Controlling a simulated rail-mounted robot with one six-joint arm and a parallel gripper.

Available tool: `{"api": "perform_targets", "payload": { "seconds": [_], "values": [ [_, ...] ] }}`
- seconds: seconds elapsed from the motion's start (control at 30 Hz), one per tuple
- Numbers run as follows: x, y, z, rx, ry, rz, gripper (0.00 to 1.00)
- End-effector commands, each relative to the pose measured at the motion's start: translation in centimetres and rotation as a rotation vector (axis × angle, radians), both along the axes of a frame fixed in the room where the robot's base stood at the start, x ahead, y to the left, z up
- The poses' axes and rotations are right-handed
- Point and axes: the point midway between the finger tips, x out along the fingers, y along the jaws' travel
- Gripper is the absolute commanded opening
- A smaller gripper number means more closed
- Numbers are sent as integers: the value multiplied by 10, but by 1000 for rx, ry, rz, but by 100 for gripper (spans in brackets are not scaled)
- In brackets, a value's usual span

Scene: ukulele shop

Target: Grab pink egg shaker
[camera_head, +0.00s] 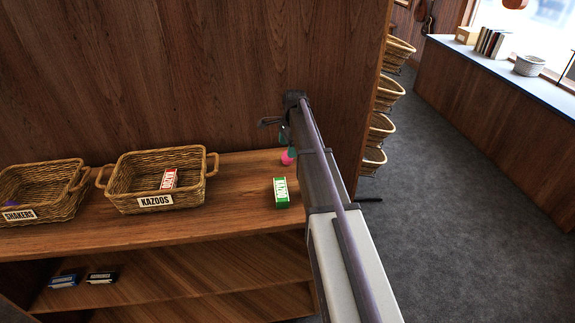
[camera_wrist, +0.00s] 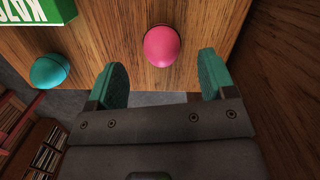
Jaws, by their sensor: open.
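The pink egg shaker (camera_wrist: 161,46) lies on the wooden shelf top, close to its edge. In the head view my arm covers most of the gripper. I cannot tell how high the fingers are above the shelf.
A teal egg (camera_wrist: 50,70) lies left of the pink one. The kazoos basket (camera_head: 124,193) and shakers basket (camera_head: 60,208) are further left. A wooden wall (camera_head: 200,75) rises behind the shelf top (camera_head: 235,205).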

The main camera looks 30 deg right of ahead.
Motion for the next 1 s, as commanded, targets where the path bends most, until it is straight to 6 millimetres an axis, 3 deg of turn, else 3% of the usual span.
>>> {"api": "perform_targets", "payload": {
  "seconds": [0.27,0.53,1.0],
  "values": [
    [2,3,-51,0,0,1,77],
    [2,4,-49,0,0,1,77],
    [2,4,-49,0,0,1,32]
  ]
}}
